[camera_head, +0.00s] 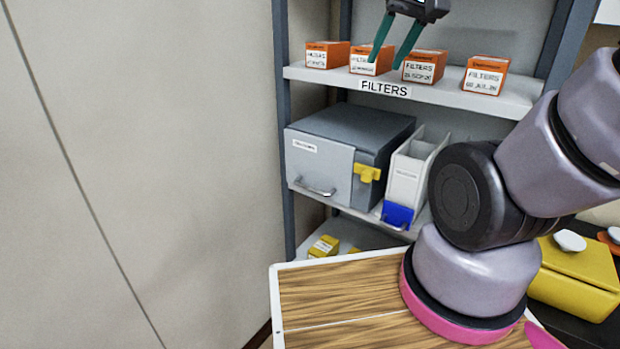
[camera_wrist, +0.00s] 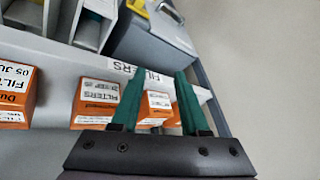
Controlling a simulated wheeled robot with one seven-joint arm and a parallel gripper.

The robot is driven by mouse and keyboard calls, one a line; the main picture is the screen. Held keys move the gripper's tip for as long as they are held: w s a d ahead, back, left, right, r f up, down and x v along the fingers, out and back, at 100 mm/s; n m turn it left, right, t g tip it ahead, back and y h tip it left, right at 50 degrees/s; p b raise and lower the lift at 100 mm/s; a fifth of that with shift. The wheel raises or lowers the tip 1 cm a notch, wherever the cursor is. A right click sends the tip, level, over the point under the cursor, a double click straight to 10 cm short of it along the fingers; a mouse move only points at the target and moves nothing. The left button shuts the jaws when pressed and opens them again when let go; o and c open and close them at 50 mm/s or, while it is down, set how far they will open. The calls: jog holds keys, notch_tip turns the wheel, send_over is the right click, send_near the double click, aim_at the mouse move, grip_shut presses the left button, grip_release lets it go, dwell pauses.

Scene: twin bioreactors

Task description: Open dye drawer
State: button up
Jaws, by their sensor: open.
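The grey drawer unit (camera_head: 324,165) stands on the middle shelf in the head view. It has a small white label, a metal bar handle (camera_head: 315,187) low on its front and a yellow latch (camera_head: 367,173) at its right front. The front looks closed; the label is too small to read. The unit also shows upside down at the top of the wrist view (camera_wrist: 150,42). My gripper (camera_head: 396,50) is open and empty, with green fingers pointing down in front of the filter boxes, above the unit. In the wrist view the fingers (camera_wrist: 155,95) frame an orange box behind them.
Orange filter boxes (camera_head: 484,76) stand on the upper shelf (camera_head: 440,94), labelled FILTERS. A white bin with a blue front (camera_head: 398,214) stands right of the unit. Yellow boxes (camera_head: 324,246) sit on the shelf below. A rack post (camera_head: 283,130) and wall (camera_head: 180,130) bound the left.

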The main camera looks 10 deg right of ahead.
jog(key=w+a+f+n+g+h, duration=0.25)
jog(key=w+a+f+n, duration=0.3)
jog(key=w+f, duration=0.45)
jog(key=n+g, duration=0.2)
jog(key=n, duration=0.5)
send_near(307, 188)
jog(key=shift+m+h, duration=0.25)
jog(key=shift+m, duration=0.1)
jog(key=f, duration=0.2)
jog(key=w+f, duration=0.1)
jog(key=f, duration=0.2)
jog(key=d+f, duration=0.1)
jog(key=f, duration=0.1)
jog(key=shift+w+f, duration=0.15)
jog(key=shift+f, duration=0.05)
grip_shut()
